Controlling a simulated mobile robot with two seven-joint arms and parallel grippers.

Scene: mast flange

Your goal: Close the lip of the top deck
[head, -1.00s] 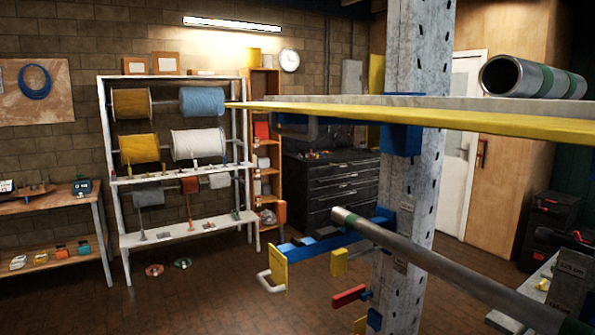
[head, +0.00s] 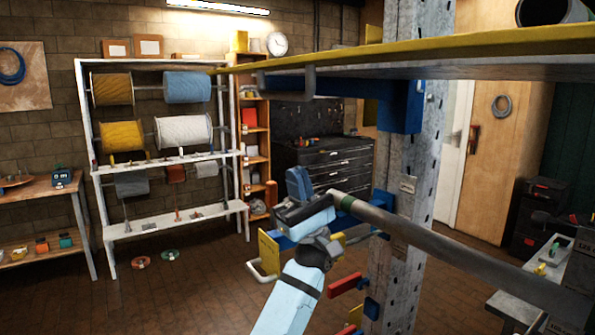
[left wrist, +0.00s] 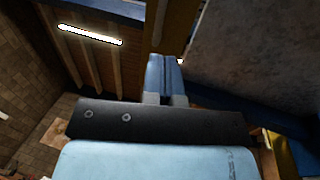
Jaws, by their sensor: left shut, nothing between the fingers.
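The top deck (head: 440,68) is a long flat board above me in the head view, with its grey underside showing. A yellow strip (head: 400,50) runs along its edge; I cannot tell whether this is the lip. A grey U-shaped bracket (head: 311,85) hangs under its left part, by a blue support arm (head: 345,88) on the mast. My left gripper (head: 297,183) is below the deck, clear of it, blue fingers pointing up, shut and empty. Its fingers also show together in the left wrist view (left wrist: 163,75). My right gripper is not in view.
The perforated mast (head: 405,200) stands right of my left gripper. A grey pipe (head: 450,245) slants from beside that gripper toward the lower right. A lower blue bar with a yellow plate (head: 268,250) and a pale handle (head: 262,272) is close by. Shelves with spools (head: 184,133) stand far back.

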